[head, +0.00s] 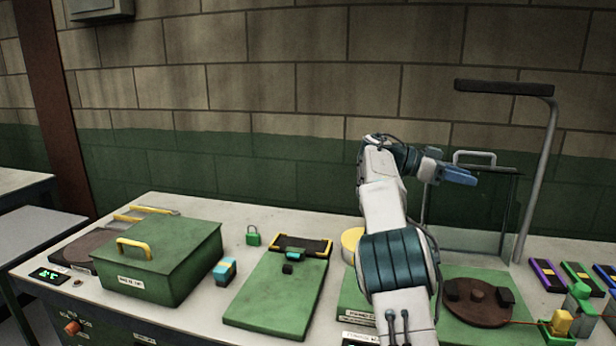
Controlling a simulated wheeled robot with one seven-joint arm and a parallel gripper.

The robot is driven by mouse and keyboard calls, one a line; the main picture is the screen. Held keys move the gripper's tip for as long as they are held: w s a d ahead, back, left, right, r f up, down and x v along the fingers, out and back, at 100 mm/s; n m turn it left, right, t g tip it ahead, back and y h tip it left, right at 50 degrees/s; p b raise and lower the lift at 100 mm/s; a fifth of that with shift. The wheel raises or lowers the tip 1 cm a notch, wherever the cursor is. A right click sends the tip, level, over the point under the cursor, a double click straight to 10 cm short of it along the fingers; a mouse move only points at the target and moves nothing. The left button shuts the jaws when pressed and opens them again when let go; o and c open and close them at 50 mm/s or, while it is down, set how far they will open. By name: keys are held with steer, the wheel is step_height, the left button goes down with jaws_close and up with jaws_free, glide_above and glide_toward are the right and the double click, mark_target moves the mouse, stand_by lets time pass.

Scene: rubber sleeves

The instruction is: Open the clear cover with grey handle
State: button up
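The clear cover (468,212) is a see-through panel with a dark frame, standing upright on the right half of the workbench in the head view. Its grey handle (474,155) is a loop on the top edge. My gripper (468,178) is in front of the cover's upper part, just below the handle, its blue fingers pointing right. I cannot tell whether it touches the cover. The gap between the fingers does not show, and nothing is visibly held.
A grey post with a dark top bar (505,88) stands right of the cover. A green board (276,290), a brown disc (478,301) and coloured blocks (562,322) occupy the bench (330,222). Free room lies above the bench.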

steer(key=s+f+n+t+y, duration=0.3)
steer(key=s+f+n+y, duration=0.3)
steer(key=s+n, duration=0.25)
steer(key=s+a+f+n+t+y, duration=0.1)
steer(key=s+a+f+n+y, duration=0.2)
steer(key=s+a, duration=0.3)
steer(key=s+a+f+n+t+y+p, duration=0.1)
steer(key=s+a+f+n+y, duration=0.2)
steer(key=s, duration=0.9)
steer(key=s+a+f+n+t+y+p, duration=0.1)
steer(key=s+a+f+n+y, duration=0.2)
steer(key=s+a+f+n, duration=0.2)
steer(key=s+a+f, duration=0.3)
steer(key=s+a, duration=0.1)
steer(key=a, duration=0.2)
steer(key=shift+f, duration=0.25)
steer(key=shift+w, duration=0.15)
